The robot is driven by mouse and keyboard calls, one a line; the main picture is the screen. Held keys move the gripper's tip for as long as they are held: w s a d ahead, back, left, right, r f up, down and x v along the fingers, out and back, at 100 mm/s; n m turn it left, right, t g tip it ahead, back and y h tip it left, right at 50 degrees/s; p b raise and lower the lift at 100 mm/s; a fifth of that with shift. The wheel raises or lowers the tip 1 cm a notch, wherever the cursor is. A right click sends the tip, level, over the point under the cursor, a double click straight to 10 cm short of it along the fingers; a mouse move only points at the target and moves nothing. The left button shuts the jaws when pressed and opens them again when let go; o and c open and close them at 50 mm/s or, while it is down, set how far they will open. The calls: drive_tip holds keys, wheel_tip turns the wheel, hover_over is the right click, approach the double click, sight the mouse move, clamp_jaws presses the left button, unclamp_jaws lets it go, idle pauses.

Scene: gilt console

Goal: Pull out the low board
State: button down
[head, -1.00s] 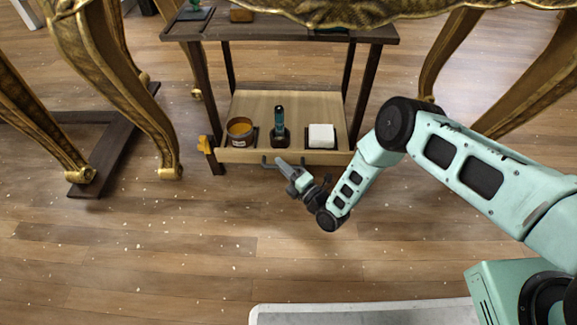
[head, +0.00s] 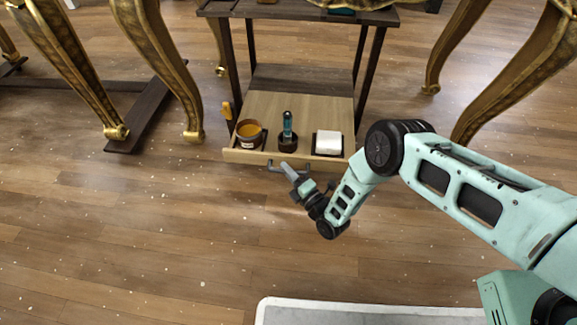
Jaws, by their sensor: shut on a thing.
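The low board (head: 270,109) is a pale wooden pull-out shelf at the bottom of a dark wooden stand. It sticks out of the stand's front. A grey bar handle (head: 277,166) is on its front edge. My gripper (head: 284,168) is shut on the handle, reaching it from the lower right; the exact finger contact is small in view. On the board stand an orange-filled round tub (head: 249,134), a teal bottle in a dark holder (head: 288,134) and a white block on a dark tray (head: 328,143).
The dark stand (head: 305,76) has an upper shelf holding small items. An orange piece (head: 227,110) sits by its left front leg. Gilt console legs (head: 170,75) stand left and right. The wooden floor (head: 150,240) in front is clear. A pale mat (head: 370,311) lies at the bottom.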

drive_tip(key=shift+s, duration=0.5)
drive_tip(key=c, duration=1.5)
unclamp_jaws()
drive_tip(key=shift+o, duration=0.2)
drive_tip(key=shift+d, duration=0.1)
